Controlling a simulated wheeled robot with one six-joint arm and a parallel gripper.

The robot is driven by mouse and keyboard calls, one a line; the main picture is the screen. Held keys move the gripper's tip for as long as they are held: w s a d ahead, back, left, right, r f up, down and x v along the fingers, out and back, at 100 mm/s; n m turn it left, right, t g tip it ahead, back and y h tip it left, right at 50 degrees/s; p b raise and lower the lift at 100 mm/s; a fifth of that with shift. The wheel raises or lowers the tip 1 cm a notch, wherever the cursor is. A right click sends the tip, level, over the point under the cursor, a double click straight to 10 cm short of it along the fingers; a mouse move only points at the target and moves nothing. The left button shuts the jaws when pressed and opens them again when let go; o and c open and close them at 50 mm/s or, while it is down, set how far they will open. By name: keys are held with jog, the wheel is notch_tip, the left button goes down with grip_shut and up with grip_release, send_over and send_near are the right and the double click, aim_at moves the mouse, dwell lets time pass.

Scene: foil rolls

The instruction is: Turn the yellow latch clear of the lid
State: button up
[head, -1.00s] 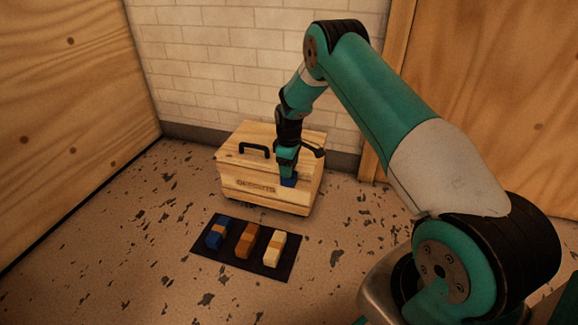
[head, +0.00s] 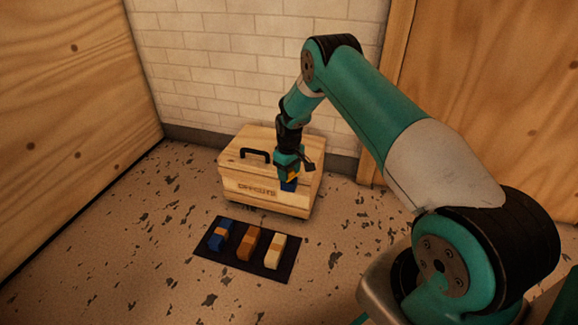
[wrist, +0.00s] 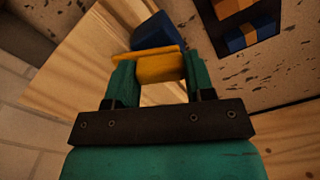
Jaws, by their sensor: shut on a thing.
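The wooden box (head: 246,200) stands on the floor near the brick wall. Its lid (head: 245,142) is down and carries a black handle (head: 254,154). My gripper (head: 289,174) is at the box's front right edge. The yellow latch (wrist: 158,66) sits between my two green fingers in the wrist view, and my gripper is shut on it. A little of the yellow latch (head: 293,176) also shows in the head view. A blue part (wrist: 155,31) is just beyond the latch. Whether the latch still overlaps the lid's edge is hard to tell.
A dark mat (head: 208,248) lies on the floor in front of the box. It bears a blue block (head: 220,236), a brown block (head: 248,243) and a cream block (head: 275,251), each with a band. Plywood panels (head: 70,100) stand at both sides.

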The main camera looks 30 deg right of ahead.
jog(key=m+p, duration=0.3)
jog(key=m, duration=0.3)
jog(key=shift+r+m, duration=0.1)
jog(key=shift+m, duration=0.2)
jog(key=m+p, duration=0.1)
jog(key=m, duration=0.5)
jog(key=shift+m, duration=0.4)
jog(key=o, duration=0.9)
notch_tip(320, 180, up, 17)
jog(key=p, duration=0.6)
jog(key=shift+r+p, duration=0.1)
jog(key=shift+p, duration=0.3)
